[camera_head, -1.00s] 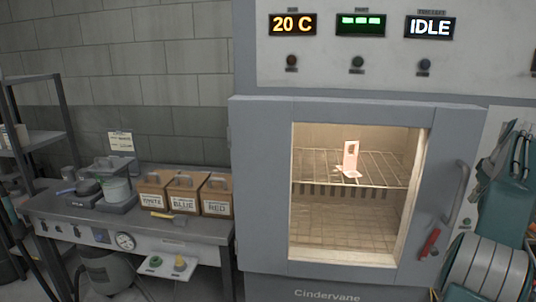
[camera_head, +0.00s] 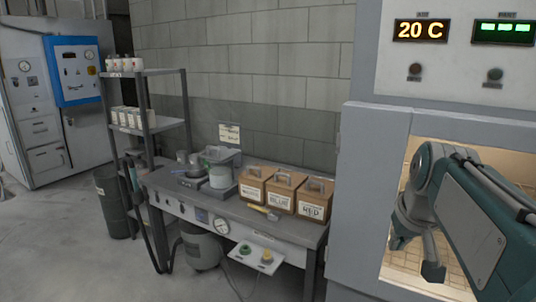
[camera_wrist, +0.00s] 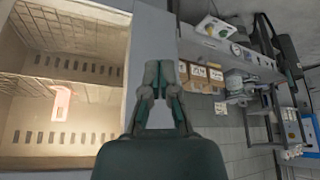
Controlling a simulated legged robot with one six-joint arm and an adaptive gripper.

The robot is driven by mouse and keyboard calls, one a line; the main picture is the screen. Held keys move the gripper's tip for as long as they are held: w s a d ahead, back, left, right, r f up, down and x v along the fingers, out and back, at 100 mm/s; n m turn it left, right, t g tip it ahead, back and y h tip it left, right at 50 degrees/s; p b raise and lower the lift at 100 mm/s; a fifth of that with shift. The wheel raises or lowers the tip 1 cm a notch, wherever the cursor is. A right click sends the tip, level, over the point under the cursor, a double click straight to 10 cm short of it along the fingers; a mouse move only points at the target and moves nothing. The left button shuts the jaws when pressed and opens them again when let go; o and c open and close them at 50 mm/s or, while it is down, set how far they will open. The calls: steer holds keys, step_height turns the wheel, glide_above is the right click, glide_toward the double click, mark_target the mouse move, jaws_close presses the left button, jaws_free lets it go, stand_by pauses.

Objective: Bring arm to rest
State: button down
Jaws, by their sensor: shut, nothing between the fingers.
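My arm (camera_head: 475,215) shows teal and grey at the right of the head view, in front of the oven window. My gripper (camera_wrist: 165,70) is in the middle of the wrist view, its dark fingers together and empty. The fingers lie beside the edge of the grey oven front. Parts of the wrist and gripper also show in the head view, where the fingers are hard to make out.
The lit oven (camera_wrist: 60,50) holds a pale pink piece (camera_wrist: 60,103) on its rack. A bench (camera_head: 235,210) carries labelled boxes (camera_head: 283,190), and shelves (camera_head: 150,125) stand behind it. The floor (camera_head: 60,240) at the left is clear.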

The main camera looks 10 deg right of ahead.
steer(key=s+a+f+n+t+y, duration=0.1)
steer(key=s+a+f+n, duration=0.1)
steer(key=s+a+f, duration=0.9)
steer(key=s+a, duration=0.1)
steer(key=a, duration=0.2)
steer(key=shift+w, duration=0.1)
